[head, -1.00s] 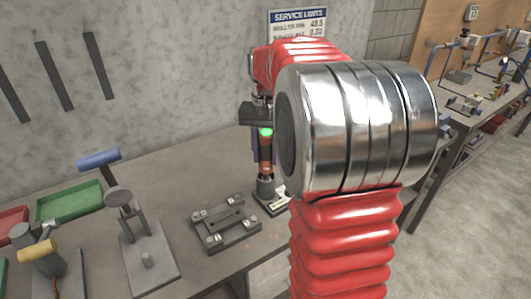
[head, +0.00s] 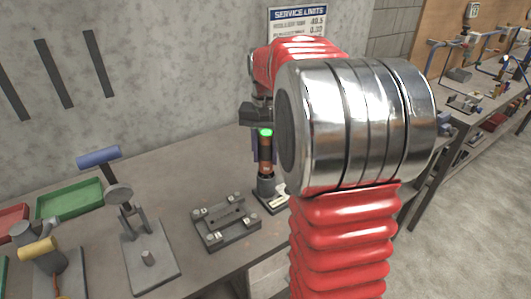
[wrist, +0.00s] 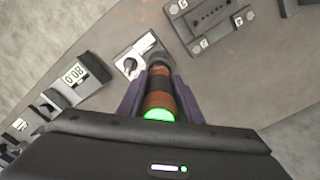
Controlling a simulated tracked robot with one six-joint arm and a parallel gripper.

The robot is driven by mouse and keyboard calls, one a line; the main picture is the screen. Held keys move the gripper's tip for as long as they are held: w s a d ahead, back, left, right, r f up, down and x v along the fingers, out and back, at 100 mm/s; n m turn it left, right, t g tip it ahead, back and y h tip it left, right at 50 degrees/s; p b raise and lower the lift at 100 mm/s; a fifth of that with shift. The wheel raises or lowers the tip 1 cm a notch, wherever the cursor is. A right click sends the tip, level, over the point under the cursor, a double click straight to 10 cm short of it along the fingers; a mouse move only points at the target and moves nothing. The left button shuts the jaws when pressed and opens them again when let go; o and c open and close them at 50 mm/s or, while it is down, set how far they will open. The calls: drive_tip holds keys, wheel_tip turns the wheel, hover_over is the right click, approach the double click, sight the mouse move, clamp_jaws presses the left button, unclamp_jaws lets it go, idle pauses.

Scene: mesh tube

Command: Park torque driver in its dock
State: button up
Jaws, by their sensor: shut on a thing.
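The torque driver (head: 265,153) is an upright dark tool with copper-brown bands and a lit green cap. My gripper (head: 260,148), with purple fingers, is shut around it; in the wrist view the driver (wrist: 160,92) stands between both fingers. The dock (head: 269,198) is a small base plate on the bench with a dark cup-like part and a white patch, directly below the driver. In the wrist view the dock plate (wrist: 143,48) lies just beyond the driver's lower end. I cannot tell whether the driver's lower end is inside the dock or just above it.
A grey fixture plate with corner bolts (head: 226,222) lies left of the dock. A stand with a blue handle (head: 98,157), a green tray (head: 70,198) and a yellow-handled clamp (head: 38,248) are further left.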

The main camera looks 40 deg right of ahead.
sight(266, 162)
drive_tip(key=shift+f, duration=1.6)
idle(2.5)
drive_tip(key=o, duration=1.4)
drive_tip(key=shift+c, duration=0.2)
wheel_tip(266, 162, up, 13)
drive_tip(key=shift+f, duration=0.2)
drive_tip(key=shift+r, duration=0.55)
